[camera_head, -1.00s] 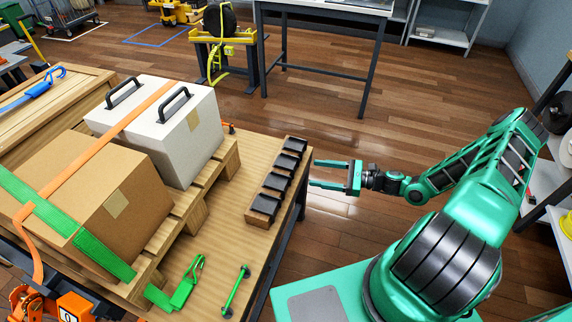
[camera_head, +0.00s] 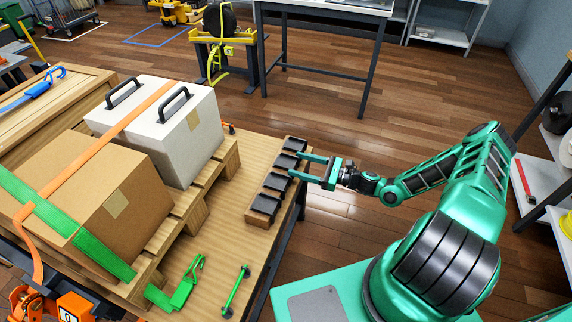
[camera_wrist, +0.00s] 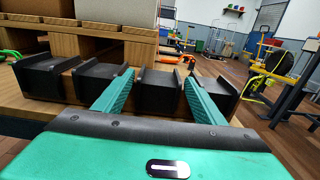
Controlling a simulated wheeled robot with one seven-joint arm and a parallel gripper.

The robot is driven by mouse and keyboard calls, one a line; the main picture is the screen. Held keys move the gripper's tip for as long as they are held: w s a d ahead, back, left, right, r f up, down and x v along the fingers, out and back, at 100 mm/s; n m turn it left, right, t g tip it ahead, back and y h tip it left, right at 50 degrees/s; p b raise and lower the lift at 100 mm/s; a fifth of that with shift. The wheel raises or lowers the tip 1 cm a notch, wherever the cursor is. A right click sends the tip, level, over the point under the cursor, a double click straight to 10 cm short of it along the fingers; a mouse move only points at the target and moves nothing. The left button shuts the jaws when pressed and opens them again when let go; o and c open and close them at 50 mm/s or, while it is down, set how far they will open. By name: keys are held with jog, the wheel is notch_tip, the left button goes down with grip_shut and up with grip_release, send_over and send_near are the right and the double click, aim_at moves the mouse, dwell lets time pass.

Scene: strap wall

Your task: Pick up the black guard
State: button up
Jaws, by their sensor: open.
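Several black guards stand in a row on a wooden strip (camera_head: 252,216) along the table's right edge. My gripper (camera_head: 295,164) reaches in from the right, level with the row, and is open and empty. In the wrist view, one black guard (camera_wrist: 157,92) lies between my two green fingers, second from the far end of the row; it also shows in the head view (camera_head: 285,161). Another guard (camera_wrist: 100,82) is just left of the left finger, and another (camera_wrist: 213,92) is partly behind the right finger. I cannot tell whether the fingers touch any guard.
A pallet on the table (camera_head: 232,245) carries a cardboard box (camera_head: 90,195) and a white case (camera_head: 190,130) under straps. A green hook (camera_head: 188,285) and a green bar (camera_head: 235,292) lie at the front. Open floor (camera_head: 360,240) is right of the table.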

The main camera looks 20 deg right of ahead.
aim_at(293, 164)
jog(key=x, duration=0.3)
jog(key=shift+a, duration=0.15)
jog(key=c, duration=0.8)
jog(key=shift+s+d+r, duration=0.2)
jog(key=shift+d+r, duration=0.15)
jog(key=shift+r, duration=0.05)
jog(key=s+d+r, duration=0.2)
jog(key=d, duration=0.1)
jog(key=s+d+r, duration=0.2)
jog(key=s+d, duration=0.1)
jog(key=d, duration=0.1)
jog(key=s+d+r, duration=0.2)
jog(key=d+r, duration=0.1)
jog(key=shift+s+d+r, duration=0.1)
jog(key=shift+s+d, duration=0.25)
jog(key=shift+s, duration=0.05)
